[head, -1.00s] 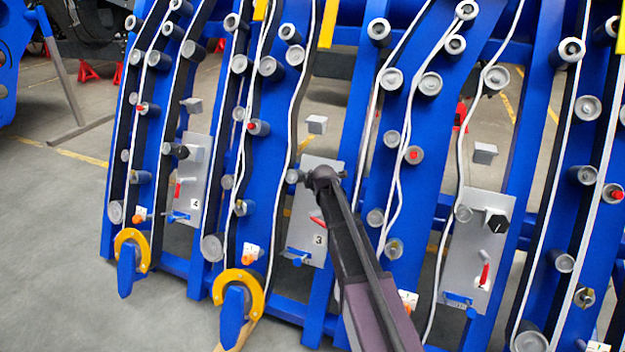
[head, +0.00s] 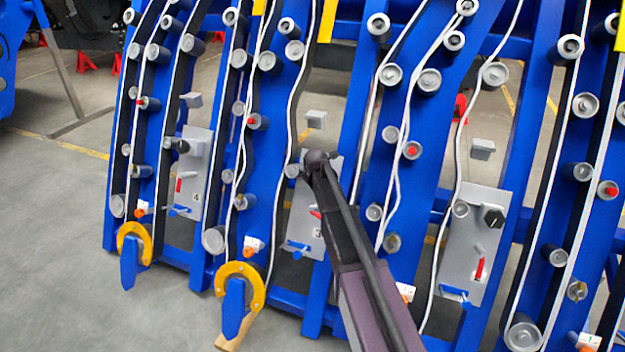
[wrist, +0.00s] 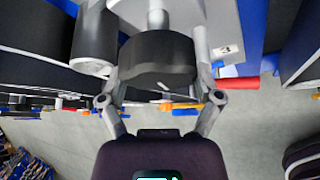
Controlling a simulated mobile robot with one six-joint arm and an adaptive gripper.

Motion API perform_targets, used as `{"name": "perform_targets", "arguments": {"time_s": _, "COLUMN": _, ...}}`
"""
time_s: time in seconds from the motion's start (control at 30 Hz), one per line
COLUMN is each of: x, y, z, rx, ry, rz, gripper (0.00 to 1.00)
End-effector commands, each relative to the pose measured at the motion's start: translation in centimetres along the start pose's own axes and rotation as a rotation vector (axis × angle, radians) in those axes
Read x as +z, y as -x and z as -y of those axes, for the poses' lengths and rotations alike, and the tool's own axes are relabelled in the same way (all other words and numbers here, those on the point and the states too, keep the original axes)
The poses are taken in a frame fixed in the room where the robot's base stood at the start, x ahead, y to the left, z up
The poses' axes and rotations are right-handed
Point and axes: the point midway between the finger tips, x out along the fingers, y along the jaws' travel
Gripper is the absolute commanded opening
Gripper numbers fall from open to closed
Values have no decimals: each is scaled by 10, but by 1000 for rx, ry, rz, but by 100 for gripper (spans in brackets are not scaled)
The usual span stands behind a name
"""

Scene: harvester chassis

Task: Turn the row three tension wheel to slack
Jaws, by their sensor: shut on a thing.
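The row three panel (head: 303,228) is a grey plate marked 3, left of centre in the head view. My gripper (head: 317,160) is at its upper part and hides the tension wheel there. In the wrist view, the black tension wheel (wrist: 157,62) sits on a grey shaft, between the two fingers of my gripper (wrist: 157,75). The fingers are shut on its sides. The number 3 label (wrist: 228,50) shows just right of it. I cannot tell the wheel's slack or tight setting.
A red lever (head: 315,214) and a blue handle (head: 298,248) are on the same panel, below my gripper. Blue ribs with rollers and white belts flank it. Similar panels stand left (head: 190,195) and right (head: 462,270). The floor at left is open.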

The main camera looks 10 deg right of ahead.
Motion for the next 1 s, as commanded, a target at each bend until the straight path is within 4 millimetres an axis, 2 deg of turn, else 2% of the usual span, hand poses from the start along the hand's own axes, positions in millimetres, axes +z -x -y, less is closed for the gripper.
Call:
{"name": "perform_targets", "arguments": {"time_s": 0.2, "x": 3, "y": -1, "z": 0, "rx": -1, "ry": -1, "rz": 5, "gripper": 35}}
{"name": "perform_targets", "arguments": {"time_s": 0.23, "x": 3, "y": -1, "z": 0, "rx": -1, "ry": -1, "rz": 5, "gripper": 92}}
{"name": "perform_targets", "arguments": {"time_s": 0.27, "x": 3, "y": -1, "z": 0, "rx": -1, "ry": -1, "rz": 5, "gripper": 100}}
{"name": "perform_targets", "arguments": {"time_s": 0.77, "x": 0, "y": 0, "z": 0, "rx": 4, "ry": -8, "rz": 1, "gripper": 100}}
{"name": "perform_targets", "arguments": {"time_s": 1.0, "x": 0, "y": -1, "z": 1, "rx": 49, "ry": -83, "rz": 1, "gripper": 100}}
